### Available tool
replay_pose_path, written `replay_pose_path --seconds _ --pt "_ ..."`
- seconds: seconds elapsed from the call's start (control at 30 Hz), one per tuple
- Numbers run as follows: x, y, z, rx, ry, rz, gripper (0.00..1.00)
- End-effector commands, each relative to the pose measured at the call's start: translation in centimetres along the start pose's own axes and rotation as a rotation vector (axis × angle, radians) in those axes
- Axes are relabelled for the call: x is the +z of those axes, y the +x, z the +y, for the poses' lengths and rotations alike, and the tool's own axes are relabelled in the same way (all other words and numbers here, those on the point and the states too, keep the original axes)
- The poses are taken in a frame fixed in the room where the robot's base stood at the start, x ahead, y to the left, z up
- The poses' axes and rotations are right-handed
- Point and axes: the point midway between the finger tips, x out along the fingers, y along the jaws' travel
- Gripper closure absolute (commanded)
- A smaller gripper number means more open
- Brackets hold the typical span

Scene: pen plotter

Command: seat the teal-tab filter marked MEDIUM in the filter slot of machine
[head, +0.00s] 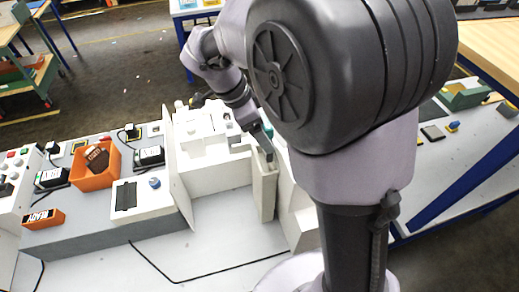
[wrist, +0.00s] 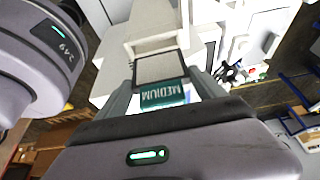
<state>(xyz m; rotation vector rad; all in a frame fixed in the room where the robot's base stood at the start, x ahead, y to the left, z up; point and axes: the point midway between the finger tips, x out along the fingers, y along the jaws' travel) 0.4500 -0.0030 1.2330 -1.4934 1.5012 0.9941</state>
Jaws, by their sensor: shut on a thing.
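My gripper (wrist: 163,95) is shut on the teal-tab filter (wrist: 163,93) in the wrist view. Its teal tab reads MEDIUM, upside down in this view, and a grey panel with a dark frame extends beyond it. Past the filter is a white body (wrist: 155,25), apparently part of the machine. In the head view, my gripper (head: 264,140) points down just above a narrow, upright white housing (head: 264,192) with a dark opening at its top. The filter is hard to make out there. I cannot tell whether its lower edge is inside an opening.
White machine blocks (head: 205,135) stand left of the gripper. A black cable (head: 180,280) crosses the front table. My arm hides much of the right.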

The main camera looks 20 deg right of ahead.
Motion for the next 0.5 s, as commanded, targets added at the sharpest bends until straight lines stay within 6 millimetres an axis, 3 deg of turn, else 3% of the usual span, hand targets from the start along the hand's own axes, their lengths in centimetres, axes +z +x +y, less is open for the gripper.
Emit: replay_pose_path --seconds 0.3,0.5 --pt "2.4 5.6 0.0 0.001 -0.002 0.000 0.61" --pt "2.7 6.2 0.0 -0.002 0.000 -0.001 0.61"
